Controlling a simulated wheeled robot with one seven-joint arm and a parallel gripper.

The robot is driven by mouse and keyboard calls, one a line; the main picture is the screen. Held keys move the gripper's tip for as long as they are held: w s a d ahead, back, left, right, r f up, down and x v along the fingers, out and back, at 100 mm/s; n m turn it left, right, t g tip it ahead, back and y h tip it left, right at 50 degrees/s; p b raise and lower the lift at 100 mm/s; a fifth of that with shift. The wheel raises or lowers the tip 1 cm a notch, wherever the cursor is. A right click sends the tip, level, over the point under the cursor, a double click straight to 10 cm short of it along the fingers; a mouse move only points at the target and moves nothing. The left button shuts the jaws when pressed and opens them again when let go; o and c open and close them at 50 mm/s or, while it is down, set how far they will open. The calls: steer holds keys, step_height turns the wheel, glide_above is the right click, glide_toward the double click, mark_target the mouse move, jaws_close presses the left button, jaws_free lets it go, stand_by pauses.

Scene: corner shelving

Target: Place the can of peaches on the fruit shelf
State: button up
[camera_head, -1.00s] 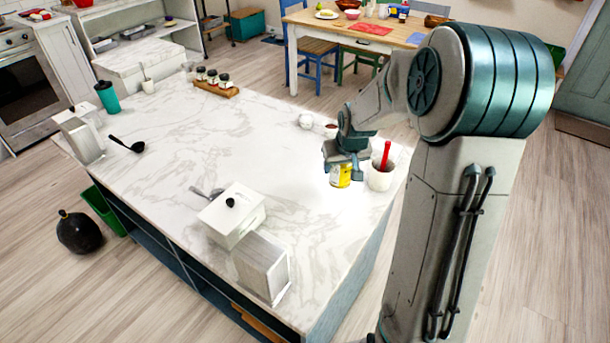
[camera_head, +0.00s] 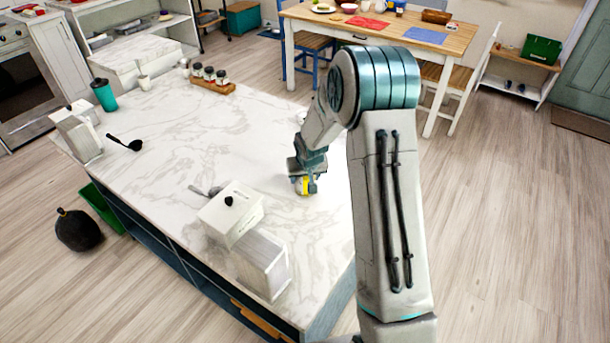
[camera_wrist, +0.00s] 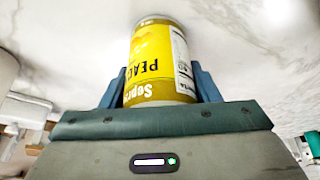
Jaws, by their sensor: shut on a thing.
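The can of peaches (camera_wrist: 155,62) is yellow with a label reading PEAC in the wrist view. It also shows as a small yellow patch (camera_head: 304,186) in the head view. My gripper (camera_head: 305,184) is shut on it, with a blue finger on each side of the can in the wrist view (camera_wrist: 160,88). In the head view the can is over the right part of the marble island top (camera_head: 160,150); I cannot tell whether it touches the top. The fruit shelf cannot be made out for certain in these views.
A white lidded box (camera_head: 230,215) and a metal-sided box (camera_head: 263,265) stand on the island's near side. A dining table (camera_head: 385,30) stands behind. Floor at right is clear.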

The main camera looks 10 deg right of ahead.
steer(key=shift+f, duration=0.15)
steer(key=o, duration=1.2)
